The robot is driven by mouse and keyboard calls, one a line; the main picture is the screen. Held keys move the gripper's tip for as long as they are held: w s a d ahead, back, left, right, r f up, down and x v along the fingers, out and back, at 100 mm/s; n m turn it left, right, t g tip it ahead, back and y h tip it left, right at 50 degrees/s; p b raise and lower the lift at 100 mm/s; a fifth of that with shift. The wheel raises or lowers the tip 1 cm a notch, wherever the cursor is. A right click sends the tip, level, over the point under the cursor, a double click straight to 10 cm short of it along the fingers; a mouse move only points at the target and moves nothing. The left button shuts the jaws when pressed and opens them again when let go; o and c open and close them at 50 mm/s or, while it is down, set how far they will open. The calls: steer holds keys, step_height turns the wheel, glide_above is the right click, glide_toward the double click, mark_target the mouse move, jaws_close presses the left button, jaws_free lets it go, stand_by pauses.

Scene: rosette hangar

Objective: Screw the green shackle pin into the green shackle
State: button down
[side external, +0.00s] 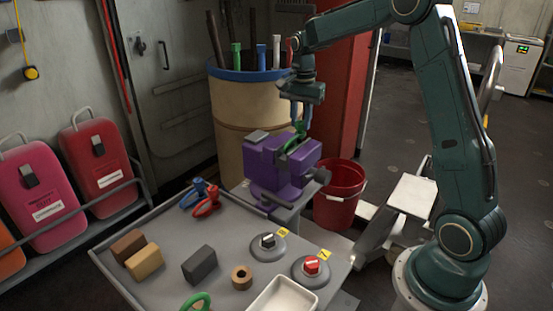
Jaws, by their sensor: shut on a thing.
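My gripper (301,119) points down just above the purple vise (282,163). It is shut on a small green piece that looks like the green shackle pin (300,129). Right below it, a green part that looks like the green shackle (291,145) sits at the top of the vise, between its jaws. The pin and shackle overlap in this view, so I cannot tell whether they touch or whether the pin is in the hole. The gripper partly hides the pin.
The grey table (228,236) holds blue and red shackles (206,204), several blocks (199,265), two round bases (268,247), a white tray (283,297) and a green ring (197,302). A barrel (234,120) stands behind the vise, a red bucket (337,205) to its right.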

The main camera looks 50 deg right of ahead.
steer(key=shift+f, duration=0.35)
stand_by(0.7)
steer(key=m, duration=0.4)
steer(key=shift+m, duration=0.3)
steer(key=m, duration=0.4)
steer(key=shift+f+m, duration=0.1)
steer(key=shift+m, duration=0.3)
steer(key=shift+m, duration=0.3)
steer(key=m, duration=0.4)
steer(key=shift+m, duration=0.4)
steer(key=m, duration=0.4)
steer(key=shift+m, duration=0.4)
